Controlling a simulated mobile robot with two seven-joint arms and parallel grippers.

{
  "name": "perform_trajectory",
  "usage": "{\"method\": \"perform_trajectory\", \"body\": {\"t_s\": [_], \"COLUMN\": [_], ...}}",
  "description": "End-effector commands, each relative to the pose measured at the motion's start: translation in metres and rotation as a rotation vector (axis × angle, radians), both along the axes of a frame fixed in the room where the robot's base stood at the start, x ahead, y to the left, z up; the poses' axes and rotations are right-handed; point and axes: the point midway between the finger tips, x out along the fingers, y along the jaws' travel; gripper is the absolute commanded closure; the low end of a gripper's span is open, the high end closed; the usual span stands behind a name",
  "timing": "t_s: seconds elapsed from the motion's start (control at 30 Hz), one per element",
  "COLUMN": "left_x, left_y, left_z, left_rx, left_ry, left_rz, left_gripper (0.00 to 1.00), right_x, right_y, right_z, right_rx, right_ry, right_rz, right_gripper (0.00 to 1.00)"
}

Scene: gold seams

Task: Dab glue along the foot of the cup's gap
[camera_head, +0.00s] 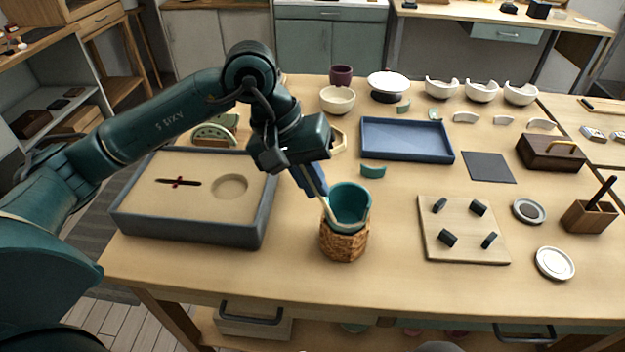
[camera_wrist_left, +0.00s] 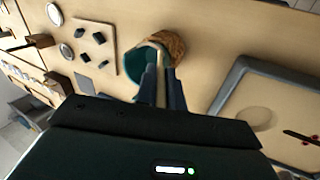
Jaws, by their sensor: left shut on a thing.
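The teal cup (camera_head: 350,201) stands in a woven cork-brown ring holder (camera_head: 344,243) near the table's front middle. Its rim dips on the front left side, where a gap appears to be. My left gripper (camera_head: 318,188) is shut on a thin pale stick (camera_head: 323,197), which points down to the cup's near left rim. I cannot tell whether the tip touches the cup. In the left wrist view the cup (camera_wrist_left: 135,66) lies just beyond the fingers (camera_wrist_left: 161,85), with the pale stick (camera_wrist_left: 161,70) between them. My right gripper is not in view.
A grey-walled sand tray (camera_head: 258,222) stands left of the cup. A teal shard (camera_head: 373,171) lies behind the cup, before a blue tray (camera_head: 407,155). A wooden board with dark pegs (camera_head: 463,250) is at right. The table right in front of the cup is clear.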

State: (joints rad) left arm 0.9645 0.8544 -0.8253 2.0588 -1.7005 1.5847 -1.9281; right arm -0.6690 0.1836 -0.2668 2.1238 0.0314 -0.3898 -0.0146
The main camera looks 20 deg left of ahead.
Motion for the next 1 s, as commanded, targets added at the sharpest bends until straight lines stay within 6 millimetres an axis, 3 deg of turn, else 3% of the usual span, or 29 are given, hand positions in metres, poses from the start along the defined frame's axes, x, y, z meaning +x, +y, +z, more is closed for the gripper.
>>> {"method": "perform_trajectory", "body": {"t_s": [1.0], "left_x": [0.0002], "left_y": [-0.0002], "left_z": [-0.0013], "left_rx": [-0.001], "left_ry": [-0.001], "left_rz": [-0.001], "left_gripper": [1.0], "right_x": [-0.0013], "right_y": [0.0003], "right_z": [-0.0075], "right_rx": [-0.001], "right_ry": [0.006], "right_rz": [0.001], "right_gripper": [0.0]}}
